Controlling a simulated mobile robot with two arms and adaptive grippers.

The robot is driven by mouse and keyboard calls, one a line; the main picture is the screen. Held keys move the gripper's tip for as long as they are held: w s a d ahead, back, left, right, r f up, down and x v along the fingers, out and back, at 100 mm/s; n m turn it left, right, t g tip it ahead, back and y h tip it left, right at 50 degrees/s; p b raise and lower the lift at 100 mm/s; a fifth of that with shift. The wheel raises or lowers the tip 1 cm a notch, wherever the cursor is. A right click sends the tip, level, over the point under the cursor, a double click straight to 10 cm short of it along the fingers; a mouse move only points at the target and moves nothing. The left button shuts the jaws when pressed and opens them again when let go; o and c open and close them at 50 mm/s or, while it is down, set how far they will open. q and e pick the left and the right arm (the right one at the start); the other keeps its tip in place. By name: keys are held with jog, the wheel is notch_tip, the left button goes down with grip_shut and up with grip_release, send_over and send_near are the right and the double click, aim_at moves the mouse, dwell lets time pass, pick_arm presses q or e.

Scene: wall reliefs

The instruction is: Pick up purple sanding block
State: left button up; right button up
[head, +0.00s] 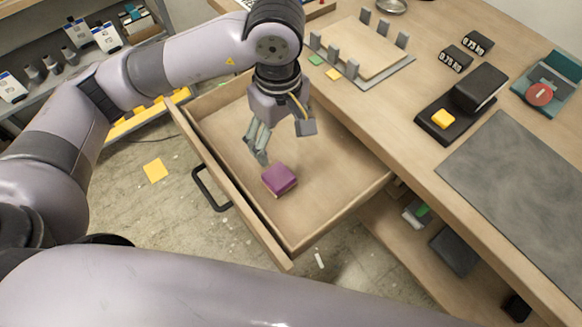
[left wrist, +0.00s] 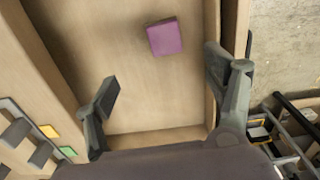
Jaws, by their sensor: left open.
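The purple sanding block (head: 279,180) lies in an open wooden drawer (head: 325,200), on the drawer floor near its front panel. My left gripper (head: 282,142) is over the drawer, above and behind the block in the head view. Its fingers are spread and empty, apart from the block. In the left wrist view the block (left wrist: 164,37) shows beyond the fingers, nearer the right finger, and the gripper (left wrist: 168,85) is open. My right gripper is not in view.
The workbench (head: 400,100) beside the drawer carries a pegged board (head: 362,50), a black sander-like tool (head: 480,88) and a grey mat (head: 520,170). The drawer floor around the block is clear.

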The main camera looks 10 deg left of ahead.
pick_arm(q)
send_over(278, 176)
notch_tip(278, 176, down, 6)
jog(key=r, duration=0.1)
jog(key=f, duration=0.4)
jog(key=shift+s+d+p, duration=0.25)
jog(key=shift+d+p, duration=0.1)
jog(key=shift+p, duration=0.05)
jog(key=shift+f, duration=0.95)
jog(key=shift+w+f, duration=0.1)
jog(key=shift+f, duration=0.4)
jog(key=f, duration=0.1)
jog(key=f+p, duration=0.1)
jog(key=f, duration=0.1)
jog(key=shift+w+a+f, duration=0.15)
jog(key=shift+a+f, duration=0.15)
jog(key=shift+a, duration=0.1)
jog(key=shift+f, duration=0.5)
pick_arm(e)
jog(key=s, duration=0.1)
jog(key=s+a+r, duration=0.1)
jog(key=s+a, duration=0.1)
jog(key=shift+s+r, duration=0.15)
jog(key=shift+r, duration=0.25)
pick_arm(q)
jog(key=shift+c, duration=0.4)
